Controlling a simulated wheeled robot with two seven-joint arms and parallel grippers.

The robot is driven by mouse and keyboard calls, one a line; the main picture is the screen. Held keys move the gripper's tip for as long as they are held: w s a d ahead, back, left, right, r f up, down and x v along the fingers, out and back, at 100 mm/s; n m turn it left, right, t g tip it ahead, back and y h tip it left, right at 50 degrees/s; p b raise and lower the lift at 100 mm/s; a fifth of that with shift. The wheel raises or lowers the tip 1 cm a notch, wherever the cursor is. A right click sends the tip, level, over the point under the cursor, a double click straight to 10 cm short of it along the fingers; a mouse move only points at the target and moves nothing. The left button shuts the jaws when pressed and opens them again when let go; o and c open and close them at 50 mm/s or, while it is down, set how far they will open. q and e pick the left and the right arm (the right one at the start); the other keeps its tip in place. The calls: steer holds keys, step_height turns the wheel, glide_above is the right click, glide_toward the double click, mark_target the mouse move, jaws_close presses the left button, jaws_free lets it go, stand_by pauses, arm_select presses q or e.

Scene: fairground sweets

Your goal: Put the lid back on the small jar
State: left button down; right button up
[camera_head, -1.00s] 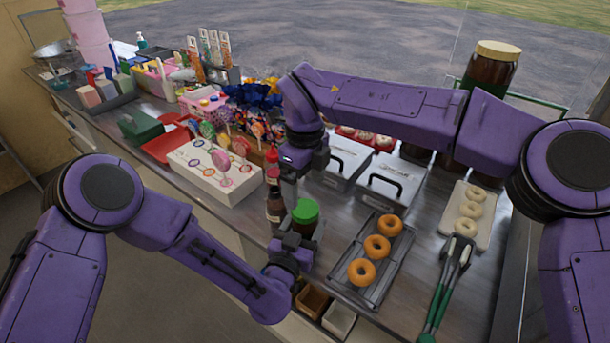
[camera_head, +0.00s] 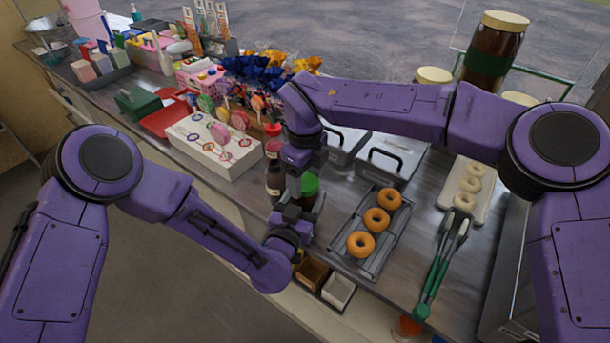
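A small dark jar (camera_head: 310,203) with a green lid (camera_head: 310,186) on top is near the counter's front edge, left of the doughnut tray. The lid looks level over the jar; I cannot tell whether it is seated. My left gripper (camera_head: 291,214) is low at the jar's left side, its fingers close to the glass. My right gripper (camera_head: 294,188) points down just left of the lid and partly covers it. The fingertips of both grippers are too small and hidden to show whether they grip anything.
Dark bottles (camera_head: 274,178) stand close on the left. A tray (camera_head: 345,255) of doughnuts lies to the right, with green-handled tongs (camera_head: 437,268) beyond it. Lidded metal containers (camera_head: 392,165) stand behind. A big jar (camera_head: 490,60) stands at the back right.

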steer(key=o, duration=1.2)
steer(key=shift+o, duration=0.2)
step_height(320, 180, up, 12)
arm_select(q)
steer(key=shift+c, duration=0.2)
jaws_free()
